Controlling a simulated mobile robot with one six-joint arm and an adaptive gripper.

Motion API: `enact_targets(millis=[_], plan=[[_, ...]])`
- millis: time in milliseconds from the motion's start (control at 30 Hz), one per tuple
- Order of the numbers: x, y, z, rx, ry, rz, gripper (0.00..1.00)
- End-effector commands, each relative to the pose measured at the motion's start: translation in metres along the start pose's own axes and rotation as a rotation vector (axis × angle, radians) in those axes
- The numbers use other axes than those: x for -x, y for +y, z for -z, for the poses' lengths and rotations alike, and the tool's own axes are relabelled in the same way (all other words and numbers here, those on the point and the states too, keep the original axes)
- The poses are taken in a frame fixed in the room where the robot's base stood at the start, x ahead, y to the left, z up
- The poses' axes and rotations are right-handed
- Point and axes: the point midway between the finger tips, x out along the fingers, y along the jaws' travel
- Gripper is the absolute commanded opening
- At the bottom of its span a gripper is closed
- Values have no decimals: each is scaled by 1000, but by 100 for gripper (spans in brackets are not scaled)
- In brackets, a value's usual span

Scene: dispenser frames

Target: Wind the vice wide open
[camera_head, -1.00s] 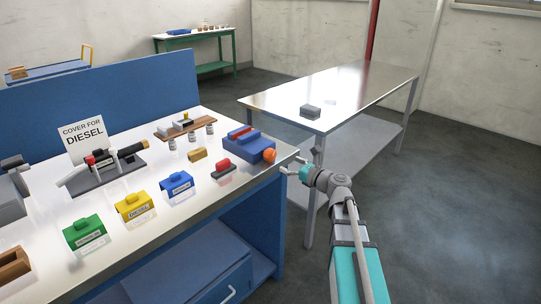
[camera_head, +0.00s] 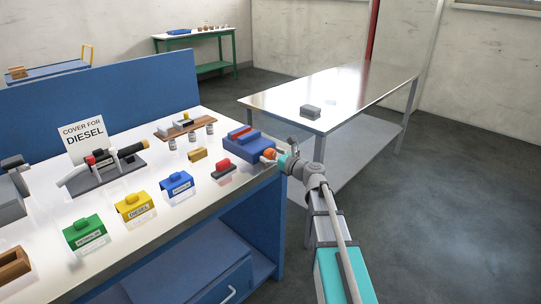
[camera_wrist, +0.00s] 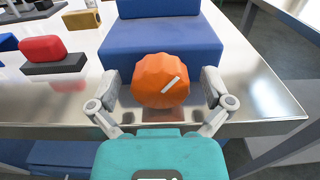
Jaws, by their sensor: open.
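The vice is a blue block with a red part on top (camera_head: 247,140), at the right end of the white bench top. Its orange knob (camera_wrist: 160,80) has a white mark and faces my gripper; in the head view only part of the knob (camera_head: 269,154) shows. My gripper (camera_wrist: 160,88) is open, with one grey finger on each side of the knob. A gap seems to show between each finger and the knob, and I cannot tell whether either touches. The vice's jaws are cut off at the top of the wrist view.
A red-handled block (camera_head: 224,170) and a small brass block (camera_head: 197,155) stand left of the vice. Blue, yellow and green covers line the bench front. A steel table (camera_head: 350,85) with a grey block (camera_head: 311,112) stands behind my arm. Open floor lies at right.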

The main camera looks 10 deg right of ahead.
Motion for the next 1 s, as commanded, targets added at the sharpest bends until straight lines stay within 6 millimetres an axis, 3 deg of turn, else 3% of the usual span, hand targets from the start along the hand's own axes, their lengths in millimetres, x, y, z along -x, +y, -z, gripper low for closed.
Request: enact_targets(millis=[67,500,1000], plan=[[0,0,0,0,0,0,100],[0,0,0,0,0,0,20],[0,1,0,112,0,-1,19]])
